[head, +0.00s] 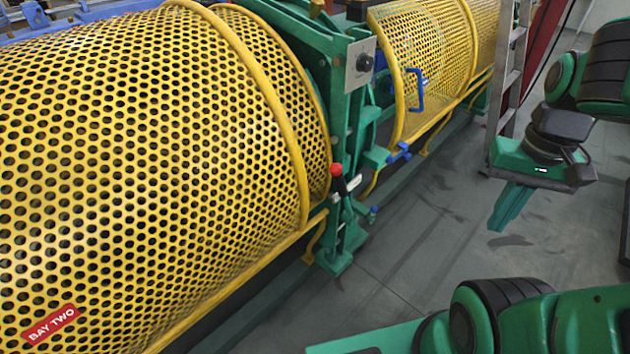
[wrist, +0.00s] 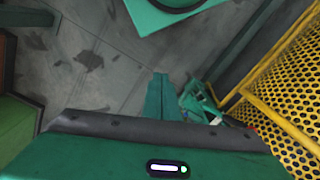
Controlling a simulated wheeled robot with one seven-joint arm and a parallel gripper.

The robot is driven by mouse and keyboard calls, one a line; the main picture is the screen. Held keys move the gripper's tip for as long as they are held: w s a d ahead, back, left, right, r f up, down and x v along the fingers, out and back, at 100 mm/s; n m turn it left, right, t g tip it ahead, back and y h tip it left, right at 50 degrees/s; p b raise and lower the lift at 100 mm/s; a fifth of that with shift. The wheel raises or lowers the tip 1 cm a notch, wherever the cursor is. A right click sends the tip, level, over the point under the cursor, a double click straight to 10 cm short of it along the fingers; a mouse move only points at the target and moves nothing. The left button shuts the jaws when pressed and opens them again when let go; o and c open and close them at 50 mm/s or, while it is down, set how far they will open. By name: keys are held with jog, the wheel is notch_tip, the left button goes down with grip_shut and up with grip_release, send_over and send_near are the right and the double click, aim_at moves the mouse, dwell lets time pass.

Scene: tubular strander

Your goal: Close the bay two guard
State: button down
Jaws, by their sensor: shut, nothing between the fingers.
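The bay two guard (head: 150,170) is a large curved yellow perforated cover filling the left of the head view. A red "BAY TWO" label (head: 49,324) is near its lower left. Its lower rail runs beside the machine's low green beam; I cannot tell whether it is fully down, and no handle on it shows. My gripper (head: 498,226) is shut and empty, pointing down over open floor at the right, well apart from the guard. Its fingers (wrist: 161,78) also show together in the wrist view.
A green post (head: 345,130) with a grey knob plate (head: 360,62) and a red-topped lever (head: 337,171) stands beside the guard. Beyond it is another yellow guard (head: 428,40) with a blue handle (head: 413,90). A ladder (head: 510,70) stands behind my gripper. Grey floor (head: 420,240) lies clear between.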

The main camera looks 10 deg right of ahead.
jog(key=w+a+f+n+y, duration=0.1)
jog(key=w+a+n, duration=0.25)
jog(key=w, duration=0.65)
jog(key=w+a+f+n+y, duration=0.1)
jog(key=w+a+f+n, duration=0.2)
jog(key=w, duration=0.6)
jog(key=w+a+f+n+y, duration=0.1)
jog(key=w+a+f+n, duration=0.1)
jog(key=w+a, duration=0.2)
jog(key=w+a+f+n+y, duration=0.2)
jog(key=w+a+n, duration=0.1)
jog(key=w, duration=0.3)
jog(key=w+a+f+n+y, duration=0.2)
jog(key=w+a, duration=0.3)
jog(key=a, duration=0.1)
jog(key=shift+w+f+n+t, duration=0.25)
jog(key=shift+f+t, duration=0.1)
jog(key=shift+t, duration=0.05)
jog(key=shift+w+a+f, duration=0.15)
jog(key=shift+a+f, duration=0.15)
jog(key=shift+a, duration=0.15)
jog(key=x, duration=0.9)
jog(key=shift+a+f, duration=0.15)
